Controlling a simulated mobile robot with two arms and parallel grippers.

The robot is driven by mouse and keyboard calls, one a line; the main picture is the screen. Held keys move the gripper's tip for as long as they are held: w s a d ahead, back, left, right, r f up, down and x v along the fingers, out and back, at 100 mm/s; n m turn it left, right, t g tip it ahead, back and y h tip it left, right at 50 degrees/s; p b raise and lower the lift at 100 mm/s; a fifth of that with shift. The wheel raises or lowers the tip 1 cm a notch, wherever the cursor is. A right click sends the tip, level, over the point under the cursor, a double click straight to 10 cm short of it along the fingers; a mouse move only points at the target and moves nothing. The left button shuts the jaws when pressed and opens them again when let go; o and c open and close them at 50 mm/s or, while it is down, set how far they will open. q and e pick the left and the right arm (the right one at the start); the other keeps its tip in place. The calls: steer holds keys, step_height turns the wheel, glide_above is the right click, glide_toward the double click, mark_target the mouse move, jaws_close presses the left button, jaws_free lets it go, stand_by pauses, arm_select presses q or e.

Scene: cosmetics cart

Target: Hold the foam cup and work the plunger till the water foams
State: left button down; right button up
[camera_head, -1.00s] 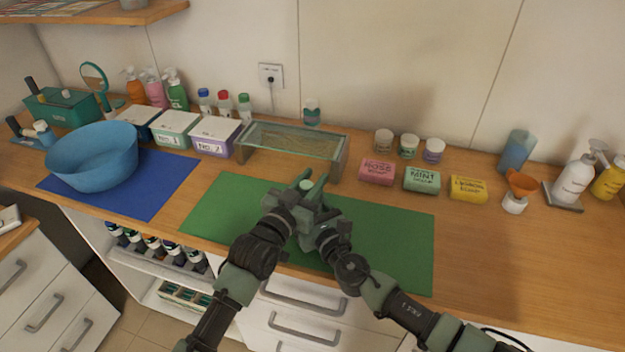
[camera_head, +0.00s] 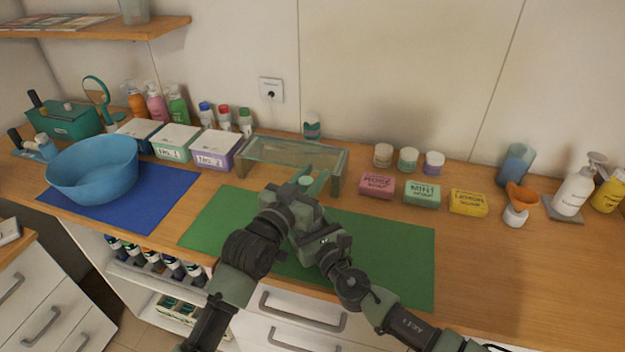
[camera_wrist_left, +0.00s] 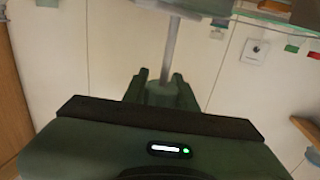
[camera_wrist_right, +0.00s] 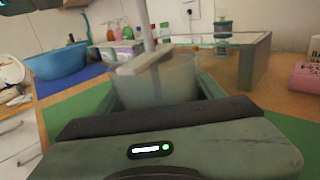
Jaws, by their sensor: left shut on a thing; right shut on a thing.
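The foam cup (camera_wrist_right: 165,82) is a frosted, see-through cup with a pale lid, upright in the right wrist view. My right gripper (camera_wrist_right: 158,100) is shut around its sides. The plunger rod (camera_wrist_right: 147,28) rises from the lid. In the left wrist view the rod (camera_wrist_left: 172,50) runs up from a greenish knob (camera_wrist_left: 160,93), with my left gripper (camera_wrist_left: 160,85) shut on it. In the head view my left gripper (camera_head: 312,181) is over the far edge of the green mat (camera_head: 385,245) and hides the cup and most of my right gripper. Any foam cannot be made out.
A glass-topped stand (camera_head: 290,152) is just behind my grippers. Pink (camera_head: 377,185), mint (camera_head: 422,193) and yellow (camera_head: 468,202) soap boxes lie to the right. A blue bowl (camera_head: 92,170) stands on the blue mat (camera_head: 165,195) at left. The green mat's right part is clear.

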arm_select(q)
steer(key=c, duration=1.1)
jaws_free()
steer(key=v, duration=1.2)
